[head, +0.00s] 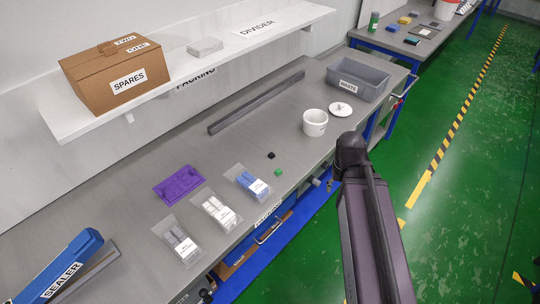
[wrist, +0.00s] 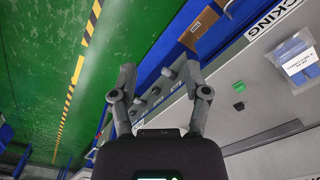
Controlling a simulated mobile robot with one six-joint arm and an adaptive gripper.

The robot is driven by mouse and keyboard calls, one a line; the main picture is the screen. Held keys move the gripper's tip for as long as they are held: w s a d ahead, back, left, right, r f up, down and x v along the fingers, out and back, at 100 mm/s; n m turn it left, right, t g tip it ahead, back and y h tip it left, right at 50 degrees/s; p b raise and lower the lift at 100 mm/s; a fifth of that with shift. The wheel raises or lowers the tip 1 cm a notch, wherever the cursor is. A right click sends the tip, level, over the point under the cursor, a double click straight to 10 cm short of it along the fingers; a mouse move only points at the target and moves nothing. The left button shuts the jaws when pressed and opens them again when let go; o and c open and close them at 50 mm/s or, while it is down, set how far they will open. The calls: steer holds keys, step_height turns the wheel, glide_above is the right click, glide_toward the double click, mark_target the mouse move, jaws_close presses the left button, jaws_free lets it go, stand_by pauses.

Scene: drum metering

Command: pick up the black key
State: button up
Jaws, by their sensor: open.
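The black key (head: 271,155) is a small dark block lying on the grey bench top, in the middle of the head view. It also shows in the wrist view (wrist: 239,106), right of my gripper. A small green key (head: 278,172) lies close to it, apart from it; it shows in the wrist view too (wrist: 239,87). My gripper (wrist: 160,80) is open with nothing between its fingers. It hangs off the bench's front edge, away from the black key. In the head view my arm mostly hides the gripper.
A long grey bar (head: 257,103) lies behind.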

steer(key=shift+o, duration=0.2)
steer(key=w+a+m, duration=0.2)
steer(key=w+a, duration=0.2)
steer(key=w, duration=0.3)
steer(key=w+a+m, duration=0.2)
steer(key=w+a, duration=0.2)
steer(key=w, duration=0.3)
steer(key=shift+w+r, duration=0.2)
steer(key=shift+r, duration=0.05)
steer(key=m+p, duration=0.1)
steer(key=m, duration=0.4)
glide_above(271, 154)
steer(key=shift+w+d+r, duration=0.25)
steer(key=shift+w+d, duration=0.05)
steer(key=shift+f, duration=0.1)
step_height(271, 154, down, 8)
steer(key=b, duration=0.8)
steer(key=shift+f+b, duration=0.25)
steer(key=shift+b, duration=0.1)
steer(key=f+b, duration=0.3)
steer(key=shift+s+a+f, duration=0.2)
steer(key=shift+f, duration=0.05)
steer(key=shift+f+b, duration=0.85)
steer(key=shift+b, duration=0.25)
